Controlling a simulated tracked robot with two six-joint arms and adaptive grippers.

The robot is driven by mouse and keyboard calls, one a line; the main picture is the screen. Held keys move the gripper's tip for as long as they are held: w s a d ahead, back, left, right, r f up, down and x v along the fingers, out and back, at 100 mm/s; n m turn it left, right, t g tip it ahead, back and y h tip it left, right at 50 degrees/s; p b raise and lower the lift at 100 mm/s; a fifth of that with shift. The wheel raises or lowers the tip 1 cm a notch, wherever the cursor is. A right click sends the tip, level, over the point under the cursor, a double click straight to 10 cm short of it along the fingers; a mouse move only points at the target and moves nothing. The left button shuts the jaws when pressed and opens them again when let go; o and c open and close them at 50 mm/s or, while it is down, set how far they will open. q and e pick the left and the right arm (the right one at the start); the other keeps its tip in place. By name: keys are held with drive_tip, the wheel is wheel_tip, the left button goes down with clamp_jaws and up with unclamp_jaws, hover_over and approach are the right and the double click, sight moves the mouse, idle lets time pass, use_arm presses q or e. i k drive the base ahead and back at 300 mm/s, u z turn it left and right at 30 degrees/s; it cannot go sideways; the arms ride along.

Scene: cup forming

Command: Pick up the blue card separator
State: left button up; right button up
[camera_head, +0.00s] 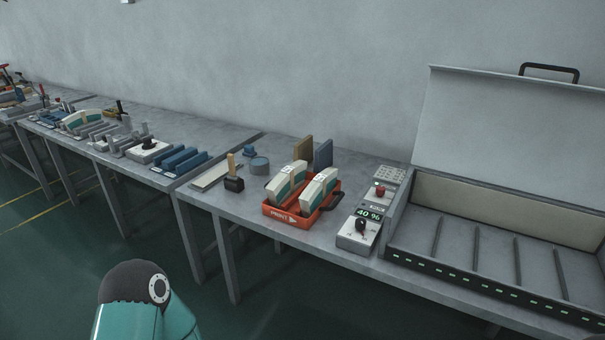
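A flat dark blue panel (323,156), which looks like the blue card separator, stands upright on the grey table. It is behind the orange tray and beside a similar tan panel (302,150). Its lower part is partly hidden by the white and teal pieces in the tray. Neither gripper is in view. Only a teal link of one of my arms shows at the bottom left, well in front of the table and apart from the panel.
An orange tray (290,221) holding white and teal curved pieces stands in front of the panels. A control box (354,234) and a large open-lidded case (430,258) are to the right. A black-headed mallet (234,184) and a grey cylinder (260,165) are left.

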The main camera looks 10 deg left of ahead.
sight(323, 159)
drive_tip(key=u, duration=0.15)
drive_tip(key=k, duration=0.3)
drive_tip(key=u, duration=0.5)
drive_tip(key=i, duration=0.95)
drive_tip(key=u, duration=0.05)
